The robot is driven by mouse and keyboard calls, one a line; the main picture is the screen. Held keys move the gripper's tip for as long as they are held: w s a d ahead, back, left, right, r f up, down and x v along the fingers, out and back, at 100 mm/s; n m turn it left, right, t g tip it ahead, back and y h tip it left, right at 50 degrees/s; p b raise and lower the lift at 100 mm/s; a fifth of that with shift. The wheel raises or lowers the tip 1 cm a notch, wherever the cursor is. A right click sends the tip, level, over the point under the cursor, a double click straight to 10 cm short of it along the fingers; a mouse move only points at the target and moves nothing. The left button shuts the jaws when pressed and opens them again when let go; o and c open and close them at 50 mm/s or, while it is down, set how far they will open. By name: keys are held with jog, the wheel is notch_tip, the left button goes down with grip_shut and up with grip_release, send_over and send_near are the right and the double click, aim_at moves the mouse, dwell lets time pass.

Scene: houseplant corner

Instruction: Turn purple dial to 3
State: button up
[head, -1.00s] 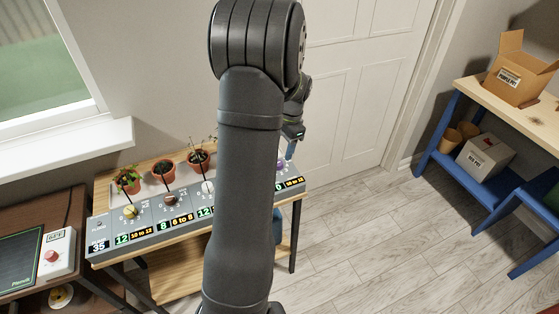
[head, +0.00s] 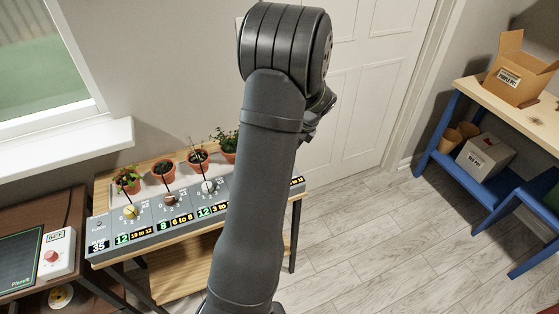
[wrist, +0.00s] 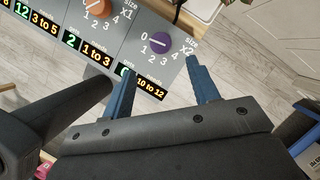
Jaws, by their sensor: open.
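The purple dial (wrist: 160,44) is on the grey panel at the top middle of the wrist view. Its scale runs from 0 to 4, and its light pointer appears to face the 0. Beside it the panel reads "size x2", with a green display showing 0 and a yellow "10 to 12". My gripper (wrist: 160,66) is open, with its two blue fingers apart below and either side of the dial, holding nothing. In the head view my arm hides the purple dial and the fingers.
An orange dial (wrist: 97,8) is left of the purple one. In the head view, a yellow dial (head: 130,212) and other dials line the panel (head: 150,238), with potted plants behind. A door stands behind my arm. Floor (head: 370,250) to the right is clear.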

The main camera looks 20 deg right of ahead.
jog(key=x, duration=0.9)
jog(key=shift+f, duration=0.1)
jog(key=c, duration=1)
jog(key=shift+o, duration=0.2)
